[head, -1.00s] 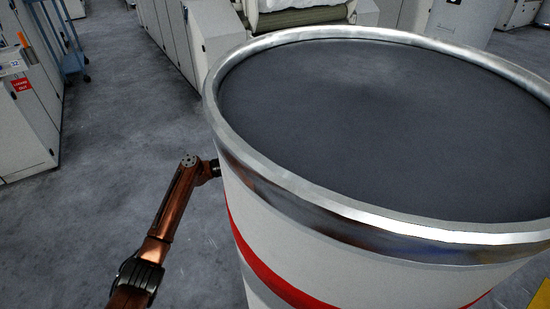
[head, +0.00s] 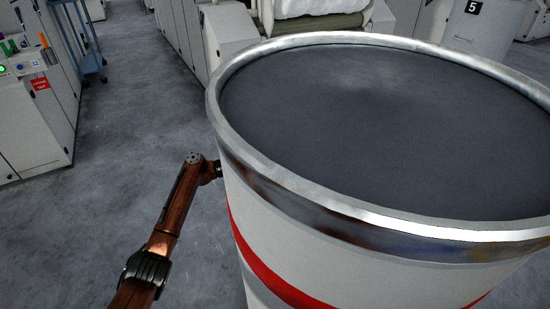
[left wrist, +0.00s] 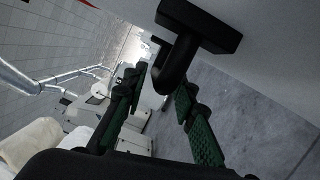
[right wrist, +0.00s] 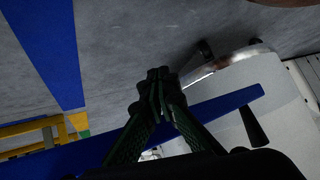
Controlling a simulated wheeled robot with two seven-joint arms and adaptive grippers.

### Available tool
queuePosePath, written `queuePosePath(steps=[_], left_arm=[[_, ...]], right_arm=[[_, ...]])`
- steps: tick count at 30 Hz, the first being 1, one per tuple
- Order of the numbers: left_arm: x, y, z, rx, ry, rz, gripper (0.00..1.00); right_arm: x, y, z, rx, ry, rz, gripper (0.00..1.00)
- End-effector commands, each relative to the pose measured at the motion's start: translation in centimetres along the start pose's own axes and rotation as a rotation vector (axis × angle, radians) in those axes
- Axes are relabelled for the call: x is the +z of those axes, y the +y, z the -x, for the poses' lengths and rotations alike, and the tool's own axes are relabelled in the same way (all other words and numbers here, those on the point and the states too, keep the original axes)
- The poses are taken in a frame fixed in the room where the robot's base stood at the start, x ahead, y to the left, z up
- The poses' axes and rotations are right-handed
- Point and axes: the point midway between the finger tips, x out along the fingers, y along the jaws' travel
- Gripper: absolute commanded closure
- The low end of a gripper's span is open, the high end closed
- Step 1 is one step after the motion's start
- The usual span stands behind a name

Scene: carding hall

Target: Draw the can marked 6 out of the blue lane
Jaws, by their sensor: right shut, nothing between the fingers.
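A large white can (head: 300,225) with a shiny metal rim and a red band fills the right of the head view. Its top is dark and flat; no number shows on its visible side. My left arm reaches its left side, and the can hides the gripper there. In the left wrist view, my left gripper (left wrist: 162,84) has its green fingers on either side of a black handle (left wrist: 205,22) fixed to the pale can wall. My right gripper (right wrist: 160,80) is shut and empty. The can's lower side (right wrist: 285,105) and a dark caster (right wrist: 205,48) show to its right.
Grey cabinets (head: 35,125) and a blue trolley (head: 85,45) line the left. Grey floor is clear between. In the right wrist view are a blue floor stripe (right wrist: 45,45), a blue bar (right wrist: 215,110) and a yellow frame (right wrist: 25,128).

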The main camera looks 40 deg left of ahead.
Motion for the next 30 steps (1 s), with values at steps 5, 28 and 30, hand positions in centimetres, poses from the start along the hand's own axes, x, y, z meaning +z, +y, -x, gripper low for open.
queuePosePath(steps=[5, 28, 30], left_arm=[[0.2, 0.1, -0.4, 0.001, -0.004, -0.001, 0.67], [0.1, -0.1, 9.4, 0.000, -0.003, 0.001, 0.67], [0.1, 0.0, 10.3, 0.001, -0.003, 0.001, 0.67]], right_arm=[[0.0, 0.0, 0.0, 0.000, 0.000, 0.000, 1.00], [0.0, 0.0, 0.0, 0.000, 0.000, 0.000, 1.00], [0.0, 0.0, 0.0, 0.000, 0.000, 0.000, 1.00]])
